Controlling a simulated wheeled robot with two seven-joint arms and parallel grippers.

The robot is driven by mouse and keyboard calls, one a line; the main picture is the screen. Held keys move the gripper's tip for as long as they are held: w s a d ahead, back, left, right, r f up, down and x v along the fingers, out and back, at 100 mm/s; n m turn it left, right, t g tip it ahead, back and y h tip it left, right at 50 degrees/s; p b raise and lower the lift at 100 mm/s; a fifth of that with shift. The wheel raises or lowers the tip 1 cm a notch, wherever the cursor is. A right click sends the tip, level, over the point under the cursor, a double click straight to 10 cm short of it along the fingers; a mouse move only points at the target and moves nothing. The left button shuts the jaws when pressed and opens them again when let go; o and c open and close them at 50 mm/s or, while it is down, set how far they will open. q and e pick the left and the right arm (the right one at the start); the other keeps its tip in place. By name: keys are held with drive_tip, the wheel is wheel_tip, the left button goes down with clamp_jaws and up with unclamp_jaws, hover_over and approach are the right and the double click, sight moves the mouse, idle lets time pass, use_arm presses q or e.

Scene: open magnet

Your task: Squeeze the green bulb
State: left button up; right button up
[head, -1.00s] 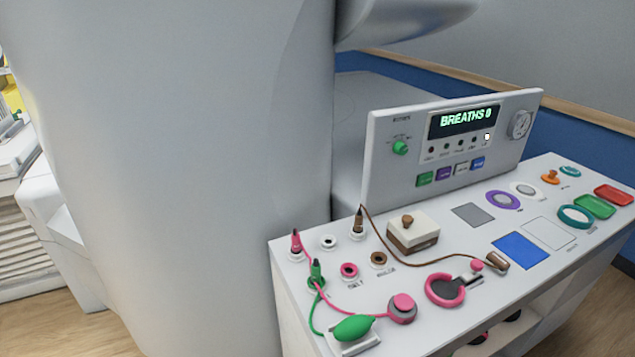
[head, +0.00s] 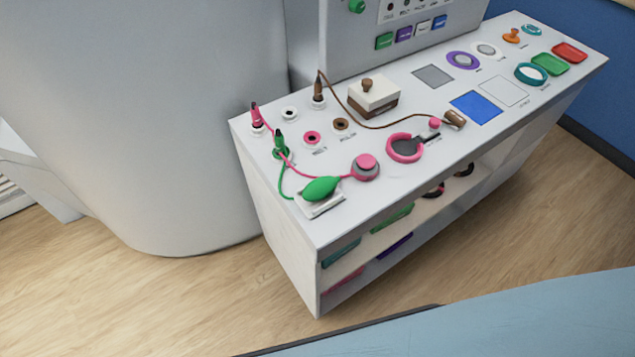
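The green bulb (head: 321,188) lies on a small white pad (head: 327,206) at the near left corner of the white cart's top (head: 400,186). A green tube (head: 283,178) runs from it to a green plug (head: 280,143) in a socket on the cart. The bulb looks full and rounded, and nothing touches it. Neither of my grippers shows in the head view.
A pink button (head: 366,166) with a cord sits right of the bulb. A pink ring (head: 404,147), a brown-and-white box (head: 373,94) and a brown cable lie farther back. A large white machine (head: 160,110) stands left. Wooden floor (head: 190,300) is clear in front.

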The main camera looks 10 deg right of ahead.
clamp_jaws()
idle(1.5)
